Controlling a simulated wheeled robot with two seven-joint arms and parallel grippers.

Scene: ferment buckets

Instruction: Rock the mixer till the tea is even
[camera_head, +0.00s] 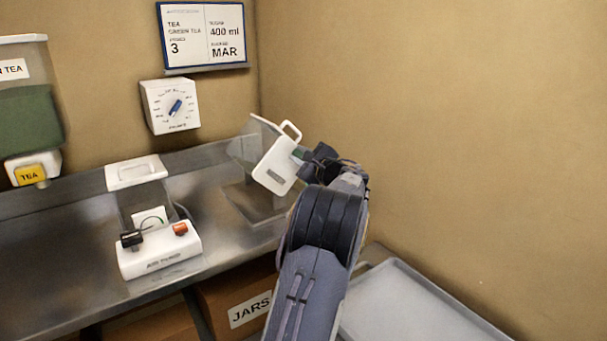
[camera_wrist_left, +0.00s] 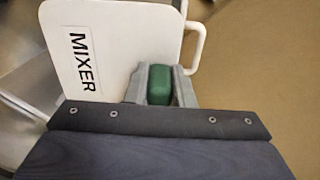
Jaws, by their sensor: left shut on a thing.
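The mixer is a clear vessel (camera_head: 252,138) with a white end plate (camera_head: 277,165) and a white loop handle (camera_head: 291,131). It leans tilted at the back right of the steel counter. The left wrist view shows the plate lettered MIXER (camera_wrist_left: 110,45) close up. My left gripper (camera_head: 300,154) is at the plate's right side. In the left wrist view its fingers are shut on the mixer's green grip (camera_wrist_left: 160,85). My forearm and wrist hide part of that area. I cannot make out the tea inside the mixer. My right gripper is not in view.
A white device (camera_head: 160,255) with a clear part and white lid stands mid-counter. A TEA dispenser (camera_head: 28,120) is at the left. A dial (camera_head: 170,106) and a sign (camera_head: 203,35) hang on the wall. A grey tray (camera_head: 415,305) lies lower right; a JARS box (camera_head: 235,300) sits below.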

